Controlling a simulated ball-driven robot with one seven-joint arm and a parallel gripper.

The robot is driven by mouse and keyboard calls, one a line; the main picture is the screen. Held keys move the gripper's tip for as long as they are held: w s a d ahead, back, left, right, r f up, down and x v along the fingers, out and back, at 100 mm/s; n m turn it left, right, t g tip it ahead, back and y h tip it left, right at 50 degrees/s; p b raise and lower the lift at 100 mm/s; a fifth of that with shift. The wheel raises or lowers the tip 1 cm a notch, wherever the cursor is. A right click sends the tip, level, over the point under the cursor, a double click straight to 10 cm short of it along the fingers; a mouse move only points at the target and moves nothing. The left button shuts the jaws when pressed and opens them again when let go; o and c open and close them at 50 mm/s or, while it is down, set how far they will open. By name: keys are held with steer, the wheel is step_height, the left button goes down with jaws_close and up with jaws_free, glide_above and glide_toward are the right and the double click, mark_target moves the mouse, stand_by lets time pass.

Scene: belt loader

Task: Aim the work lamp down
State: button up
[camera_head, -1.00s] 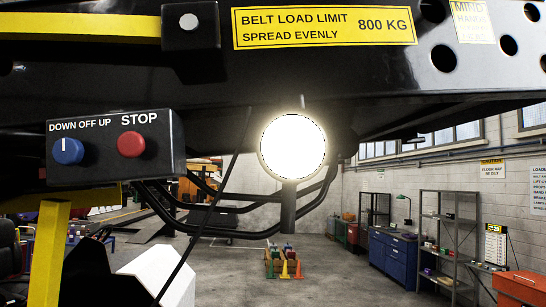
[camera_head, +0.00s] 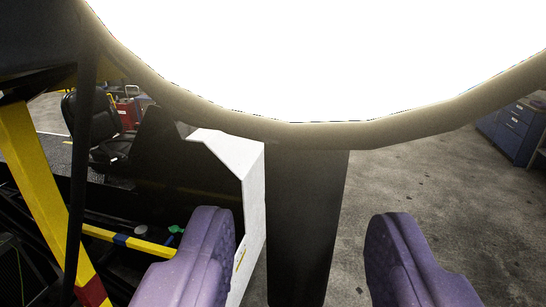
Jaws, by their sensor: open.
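The work lamp's lit round face (camera_head: 320,55) fills the top of the view, glaring white inside a beige rim. Below the rim is a dark upright handle (camera_head: 305,215), seen close up. My gripper (camera_head: 305,235) is open, with one purple finger left of the handle and the other right of it. The handle stands between the fingers, nearer the left one, and no contact shows. The lamp's top and its mount are outside the view.
A white angular housing (camera_head: 235,170) stands just left of the handle. A yellow post (camera_head: 40,180) and a dark thin bar are at the far left, with a black seat (camera_head: 95,125) behind. Open concrete floor (camera_head: 440,190) lies at right, with a blue cabinet (camera_head: 515,130) beyond.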

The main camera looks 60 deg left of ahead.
steer(key=shift+x, duration=0.85)
steer(key=shift+w+a, duration=0.25)
steer(key=shift+a, duration=0.2)
steer(key=shift+c, duration=0.2)
jaws_close()
